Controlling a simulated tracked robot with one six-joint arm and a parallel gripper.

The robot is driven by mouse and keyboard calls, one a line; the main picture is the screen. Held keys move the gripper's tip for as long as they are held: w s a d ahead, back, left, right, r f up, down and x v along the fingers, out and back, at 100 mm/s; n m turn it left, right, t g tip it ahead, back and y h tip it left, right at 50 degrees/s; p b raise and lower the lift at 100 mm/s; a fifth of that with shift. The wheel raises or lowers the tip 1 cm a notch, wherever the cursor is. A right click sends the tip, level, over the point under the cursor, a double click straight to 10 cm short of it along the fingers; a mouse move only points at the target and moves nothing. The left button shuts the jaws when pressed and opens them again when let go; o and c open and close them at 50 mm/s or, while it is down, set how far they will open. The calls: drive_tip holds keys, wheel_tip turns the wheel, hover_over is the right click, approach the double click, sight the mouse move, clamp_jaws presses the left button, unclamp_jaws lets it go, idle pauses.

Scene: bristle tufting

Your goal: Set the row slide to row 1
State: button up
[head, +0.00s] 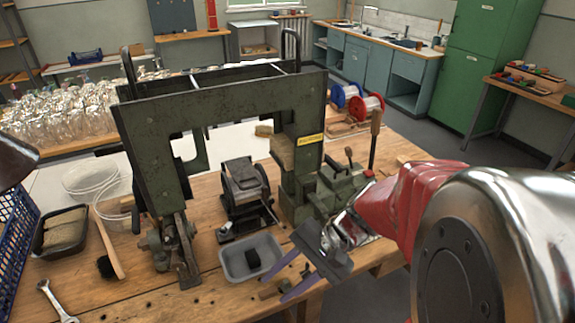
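A dark green metal tufting machine (230,101) stands on the wooden bench, with a yellow label on its right upright. A black vise-like unit (243,187) sits in its opening. I cannot tell for certain which part is the row slide, and no row marks are readable. My gripper (273,292) is at the front edge of the bench, right of the grey tray. Its two purple fingers are apart with nothing seen between them. It is clear of the levers in the picture.
A brush (110,242), a wrench (56,302) and a blue crate (15,237) lie at left. Red and blue spools (360,105) stand behind right. My arm covers the right side.

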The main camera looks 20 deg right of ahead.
drive_tip(key=w+d+f+m+t+y, duration=0.1)
drive_tip(key=w+d+f+m+t, duration=0.1)
drive_tip(key=w+d+m+t, duration=0.4)
drive_tip(key=w+d+f+m+t+y, duration=0.1)
drive_tip(key=d+f+m+t, duration=0.1)
drive_tip(key=d+m+t, duration=0.4)
drive_tip(key=s+d+f+m+t+h, duration=0.1)
drive_tip(key=d+f+m+h, duration=0.1)
drive_tip(key=d, duration=0.4)
drive_tip(key=s+d+f+m+t+h, duration=0.1)
drive_tip(key=d+f+m+h, duration=0.2)
drive_tip(key=d+m, duration=0.3)
drive_tip(key=s+d+f+m+t+h, duration=0.1)
drive_tip(key=d+f+m+t+h, duration=0.1)
drive_tip(key=d, duration=0.6)
drive_tip(key=f+m+h, duration=0.1)
drive_tip(key=m+h, duration=0.1)
drive_tip(key=m, duration=0.1)
drive_tip(key=shift+s+h, duration=0.3)
drive_tip(key=shift+s, duration=0.05)
drive_tip(key=shift+w, duration=0.15)
drive_tip(key=shift+w+a, duration=0.2)
drive_tip(key=shift+w, duration=6.55)
drive_tip(key=shift+c, duration=0.6)
